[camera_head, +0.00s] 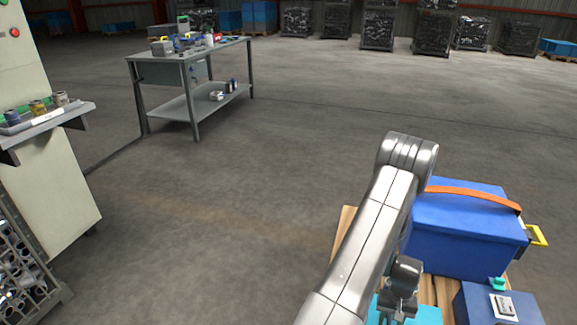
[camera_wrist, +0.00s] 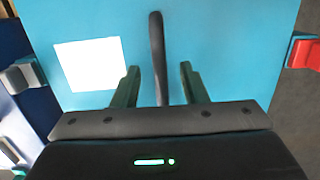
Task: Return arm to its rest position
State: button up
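My arm reaches forward and bends down at the right of the head view, with my gripper (camera_head: 395,311) low over a light blue box (camera_head: 428,316). In the wrist view my gripper (camera_wrist: 160,75) is open, its two dark green fingers apart. A thin black handle-like bar (camera_wrist: 157,50) stands between the fingers, with a gap visible on both sides. Behind it is the flat light blue face of the box (camera_wrist: 215,50) with a white label (camera_wrist: 90,64). How the bar joins the box is hidden.
A blue case (camera_head: 465,240) with an orange strap stands on a wooden pallet (camera_head: 345,222) beside my arm; a darker blue box (camera_head: 475,305) is at lower right. A workbench (camera_head: 160,75) stands far left, a machine with a shelf (camera_head: 75,112) nearer left. Open floor lies between.

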notch_tip(320, 180, up, 6)
jog(key=p, duration=0.3)
jog(key=shift+r, duration=0.1)
